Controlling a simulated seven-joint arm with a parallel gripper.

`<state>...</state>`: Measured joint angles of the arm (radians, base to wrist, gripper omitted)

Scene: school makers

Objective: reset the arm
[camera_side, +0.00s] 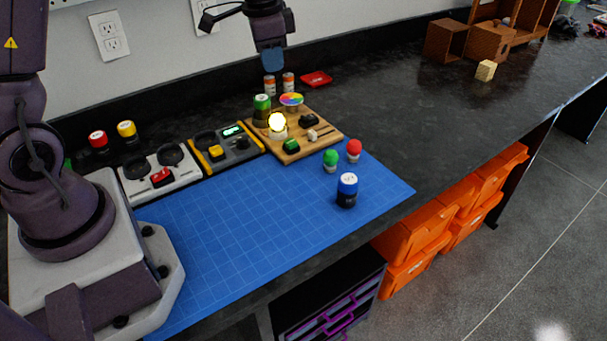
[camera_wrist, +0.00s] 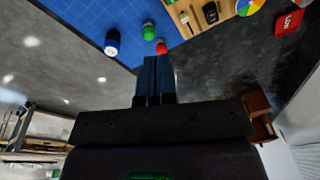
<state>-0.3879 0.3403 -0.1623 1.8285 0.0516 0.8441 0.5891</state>
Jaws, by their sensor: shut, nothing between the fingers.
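My gripper (camera_wrist: 155,82) is shut and empty in the wrist view, its fingers together and pointing over the counter. In the side view the end of my arm (camera_side: 272,58) hangs at the top, high above the back of the counter. It touches nothing that I can see. The blue mat (camera_side: 220,250) lies below on the counter.
A red box (camera_side: 316,79) lies behind. The counter to the right is mostly clear.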

